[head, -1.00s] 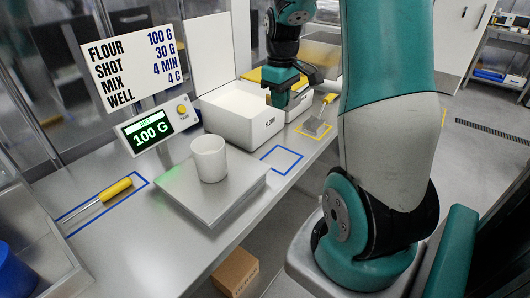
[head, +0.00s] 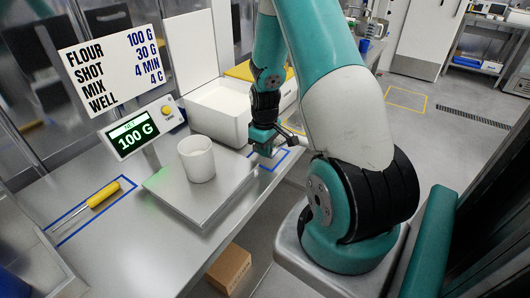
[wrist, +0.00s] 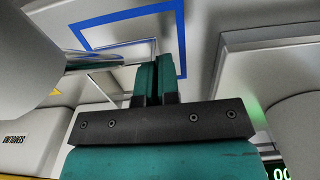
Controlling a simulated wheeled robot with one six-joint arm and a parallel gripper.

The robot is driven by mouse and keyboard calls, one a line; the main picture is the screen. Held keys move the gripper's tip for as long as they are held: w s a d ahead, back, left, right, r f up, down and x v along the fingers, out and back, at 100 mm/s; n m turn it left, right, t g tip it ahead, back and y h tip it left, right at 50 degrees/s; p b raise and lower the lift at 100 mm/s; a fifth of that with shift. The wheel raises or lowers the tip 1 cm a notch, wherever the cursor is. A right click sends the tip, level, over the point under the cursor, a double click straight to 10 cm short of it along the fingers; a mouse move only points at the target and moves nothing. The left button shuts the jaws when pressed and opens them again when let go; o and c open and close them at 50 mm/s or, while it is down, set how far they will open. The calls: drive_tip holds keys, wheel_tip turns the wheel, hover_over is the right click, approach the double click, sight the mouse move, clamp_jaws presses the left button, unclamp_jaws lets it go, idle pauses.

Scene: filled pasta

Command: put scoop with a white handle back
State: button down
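My gripper (head: 265,150) is low over the blue-outlined square (head: 286,157) on the bench, right of the scale. In the wrist view the fingers (wrist: 158,78) are close together, with a narrow dark gap. A scoop with a pale, whitish rounded handle (wrist: 28,45) enters from the upper left. Its shiny metal part runs to the fingertips, where it seems to be held; the exact contact is hidden. The blue outline (wrist: 125,14) surrounds the fingertip area in this view. In the head view the scoop is hard to make out beside my gripper.
The scale (head: 165,195) with a white cup (head: 196,160) stands close left of my gripper; its display (head: 133,135) reads 100 G. A white bin (head: 215,112) stands behind. A yellow-handled tool (head: 103,194) lies in another blue outline at left.

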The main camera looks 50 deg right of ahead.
drive_tip(key=shift+f, duration=0.95)
drive_tip(key=shift+f, duration=0.2)
drive_tip(key=c, duration=1.4)
unclamp_jaws()
drive_tip(key=shift+o, duration=0.2)
drive_tip(key=shift+r, duration=0.1)
